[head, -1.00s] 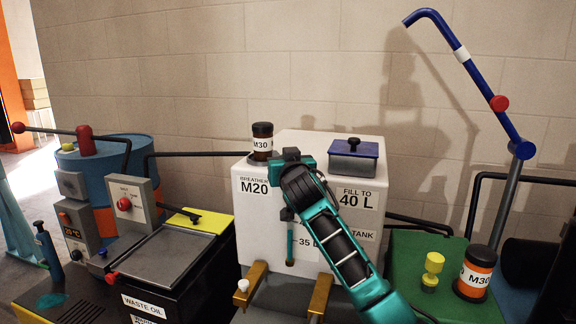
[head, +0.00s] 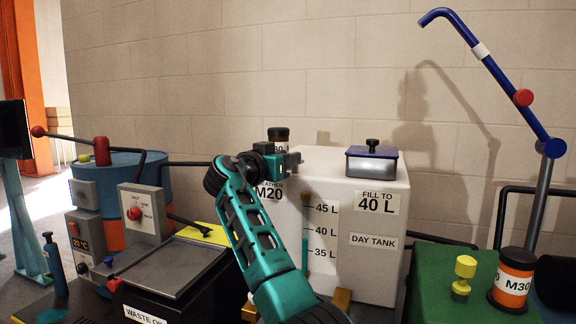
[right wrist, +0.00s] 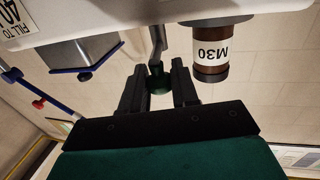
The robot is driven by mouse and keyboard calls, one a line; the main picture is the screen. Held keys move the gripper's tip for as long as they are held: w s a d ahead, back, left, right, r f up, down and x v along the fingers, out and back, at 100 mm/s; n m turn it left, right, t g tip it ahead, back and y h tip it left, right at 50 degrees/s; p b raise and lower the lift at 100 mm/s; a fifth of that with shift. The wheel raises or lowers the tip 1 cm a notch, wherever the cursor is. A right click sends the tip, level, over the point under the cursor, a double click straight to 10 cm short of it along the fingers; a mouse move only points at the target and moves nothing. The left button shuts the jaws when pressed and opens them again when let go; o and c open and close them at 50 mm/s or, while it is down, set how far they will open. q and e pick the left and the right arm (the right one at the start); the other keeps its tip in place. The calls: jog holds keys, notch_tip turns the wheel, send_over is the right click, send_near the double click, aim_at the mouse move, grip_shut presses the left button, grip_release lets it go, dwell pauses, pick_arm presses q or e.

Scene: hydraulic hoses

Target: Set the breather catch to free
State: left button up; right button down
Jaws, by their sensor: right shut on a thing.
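The white day tank (head: 340,240) stands in the middle of the head view, its breather label partly covered by my right arm. A brown M30 canister (head: 278,135) shows at its top left corner; it also shows in the right wrist view (right wrist: 211,55). My right gripper (head: 288,160) is in front of the canister, by the tank's top left edge. In the head view my gripper hides the catch. My left gripper is not visible.
A blue-lidded box (head: 371,163) sits on the tank top. The waste oil unit (head: 170,265) with a yellow plate stands left. A green block (head: 450,275) with a yellow knob and an orange M30 can (head: 513,280) stands right. A blue pipe (head: 490,65) rises behind.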

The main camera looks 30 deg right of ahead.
jog(key=shift+w+g, duration=0.1)
jog(key=shift+g, duration=0.2)
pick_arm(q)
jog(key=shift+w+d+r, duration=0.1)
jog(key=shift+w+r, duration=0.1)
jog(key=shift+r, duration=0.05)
pick_arm(e)
jog(key=c, duration=0.9)
grip_release()
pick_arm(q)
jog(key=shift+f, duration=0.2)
pick_arm(e)
jog(key=shift+a, duration=0.35)
pick_arm(q)
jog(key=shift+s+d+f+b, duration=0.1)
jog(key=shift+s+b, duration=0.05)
jog(key=shift+b, duration=0.2)
pick_arm(e)
jog(key=v, duration=1.2)
jog(key=shift+f, duration=0.15)
jog(key=shift+a, duration=0.1)
